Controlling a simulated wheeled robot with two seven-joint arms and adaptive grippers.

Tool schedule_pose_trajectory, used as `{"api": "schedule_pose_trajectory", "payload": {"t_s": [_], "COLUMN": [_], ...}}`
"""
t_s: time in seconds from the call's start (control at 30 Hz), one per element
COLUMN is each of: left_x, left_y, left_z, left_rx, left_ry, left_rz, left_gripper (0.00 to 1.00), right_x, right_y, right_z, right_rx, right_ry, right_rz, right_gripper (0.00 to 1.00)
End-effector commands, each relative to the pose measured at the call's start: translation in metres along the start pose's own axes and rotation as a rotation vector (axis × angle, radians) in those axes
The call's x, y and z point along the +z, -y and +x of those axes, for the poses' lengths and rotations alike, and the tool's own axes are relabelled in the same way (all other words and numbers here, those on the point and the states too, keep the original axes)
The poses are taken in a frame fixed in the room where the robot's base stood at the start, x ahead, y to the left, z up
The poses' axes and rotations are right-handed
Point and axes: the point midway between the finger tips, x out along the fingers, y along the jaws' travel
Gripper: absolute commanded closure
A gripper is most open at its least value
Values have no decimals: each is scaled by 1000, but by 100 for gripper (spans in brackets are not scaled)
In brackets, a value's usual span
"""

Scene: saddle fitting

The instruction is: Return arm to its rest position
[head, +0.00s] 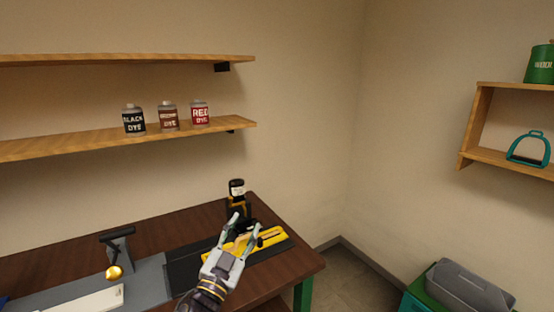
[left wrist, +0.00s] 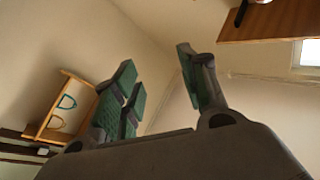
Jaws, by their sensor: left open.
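My left gripper (head: 239,240) reaches in from the bottom of the head view, over the right part of the brown workbench (head: 215,225). Its fingers are spread apart with nothing between them. In the left wrist view my left gripper (left wrist: 160,95) also shows open and empty, with bare wall beyond the fingers. In the head view a yellow tool (head: 272,239) lies on a black mat (head: 184,272) behind and beside the gripper, partly hidden by it. I cannot tell how high the gripper is above them. My right gripper is not in view.
A dark bottle (head: 237,190) stands at the bench's back edge. A grey stand (head: 118,248) and a gold knob (head: 114,272) are at left. Dye jars (head: 168,116) stand on a wall shelf (head: 60,142). A teal stirrup (head: 529,148) sits on the right shelf.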

Motion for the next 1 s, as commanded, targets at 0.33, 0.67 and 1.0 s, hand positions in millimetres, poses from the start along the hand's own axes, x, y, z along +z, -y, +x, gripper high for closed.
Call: {"api": "schedule_pose_trajectory", "payload": {"t_s": [0.33, 0.67, 1.0], "left_x": [92, 170, 216], "left_y": [25, 19, -10], "left_z": [-51, -133, -240], "left_rx": [-119, -128, -30], "left_ry": [402, 808, 1213], "left_rz": [-114, -207, -298], "left_gripper": [57, 57, 57], "right_x": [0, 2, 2], "right_y": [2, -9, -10], "right_z": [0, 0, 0], "right_rx": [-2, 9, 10], "right_ry": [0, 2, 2], "right_rz": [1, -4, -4], "right_gripper": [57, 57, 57]}}
